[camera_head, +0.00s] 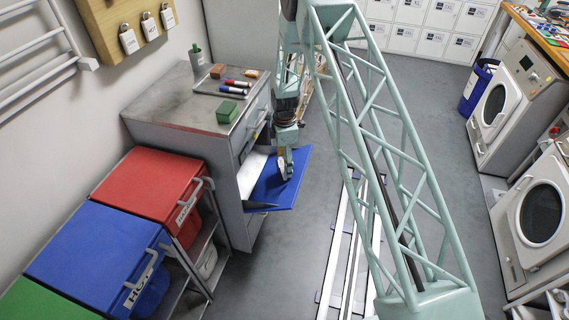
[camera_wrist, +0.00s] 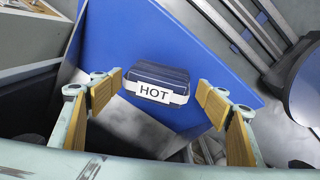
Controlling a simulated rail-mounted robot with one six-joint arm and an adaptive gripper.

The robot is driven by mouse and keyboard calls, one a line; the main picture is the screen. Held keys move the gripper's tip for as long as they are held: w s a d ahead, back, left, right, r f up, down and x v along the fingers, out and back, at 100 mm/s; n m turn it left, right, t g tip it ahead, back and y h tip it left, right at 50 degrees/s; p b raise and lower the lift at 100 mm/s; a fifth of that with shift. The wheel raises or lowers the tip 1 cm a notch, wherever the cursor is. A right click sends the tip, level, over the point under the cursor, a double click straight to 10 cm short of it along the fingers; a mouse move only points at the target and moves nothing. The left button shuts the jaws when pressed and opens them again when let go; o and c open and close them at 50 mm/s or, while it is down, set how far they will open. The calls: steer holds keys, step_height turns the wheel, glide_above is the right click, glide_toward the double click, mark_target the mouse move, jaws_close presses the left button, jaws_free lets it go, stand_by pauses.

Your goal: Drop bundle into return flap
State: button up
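A blue return flap (camera_head: 268,192) hangs open from the front of the grey cabinet (camera_head: 172,107). It fills much of the wrist view (camera_wrist: 120,35). A small dark blue bundle (camera_wrist: 158,77) with a white HOT label appears against the flap, between my fingers. My gripper (camera_head: 286,166) is down over the flap. In the wrist view my gripper (camera_wrist: 160,93) is open, its wood-coloured pads apart on both sides of the bundle, with visible gaps. Whether the bundle touches the flap is unclear. In the head view my gripper mostly hides the bundle.
Red (camera_head: 150,182), blue (camera_head: 92,252) and green (camera_head: 35,302) lidded bins stand left of the flap. Markers (camera_head: 237,86) and a green box (camera_head: 227,112) lie on the cabinet top. White washing machines (camera_head: 510,95) stand at right. Floor between is clear around my rail.

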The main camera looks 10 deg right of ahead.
steer(key=shift+o, duration=0.9)
steer(key=shift+r, duration=0.15)
step_height(320, 180, up, 12)
stand_by(0.3)
stand_by(1.0)
steer(key=s+r+m+t, duration=0.15)
steer(key=s+r, duration=0.25)
steer(key=r, duration=0.7)
steer(key=s+r+m+g, duration=0.1)
steer(key=s+r+m, duration=0.2)
steer(key=r, duration=0.7)
steer(key=s+r+m+t, duration=0.2)
steer(key=s+r+m, duration=0.2)
steer(key=s+r, duration=1.25)
steer(key=s+d+r+m, duration=0.1)
steer(key=s+r+m, duration=0.2)
steer(key=s+r, duration=0.45)
steer(key=s+r+m, duration=0.2)
steer(key=s+r, duration=0.2)
steer(key=s, duration=0.6)
steer(key=s+m+t, duration=0.1)
steer(key=s+m, duration=0.3)
steer(key=s, duration=1.3)
steer(key=shift+s+d+m, duration=0.15)
steer(key=shift+s+m, duration=0.15)
steer(key=shift+m, duration=0.05)
